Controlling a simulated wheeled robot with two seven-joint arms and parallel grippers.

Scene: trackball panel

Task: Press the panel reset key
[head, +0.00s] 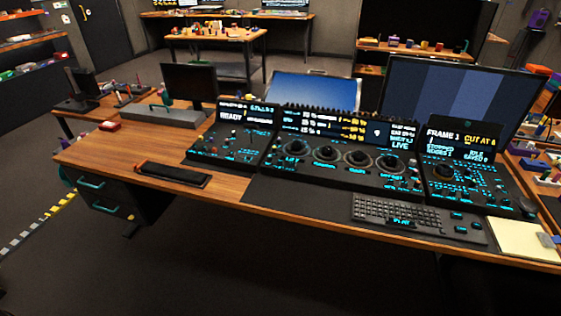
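The black trackball panel stands on the wooden desk in three parts. The middle part (345,160) has a row of dark trackballs with rings. The left part (232,140) has small lit keys under a screen reading "READY". The right part (470,185) has many cyan-lit keys under a screen reading "FRAME 1" and "STOPPED". The key labels are too small to read, so I cannot tell which key is the reset key. Neither of my grippers shows in this view.
A black keyboard (412,216) lies on a dark mat before the panel, with a notepad (524,240) to its right. A black wrist rest (172,175) lies left on the desk (225,198). A large monitor (455,92) stands behind. Bare floor lies in front.

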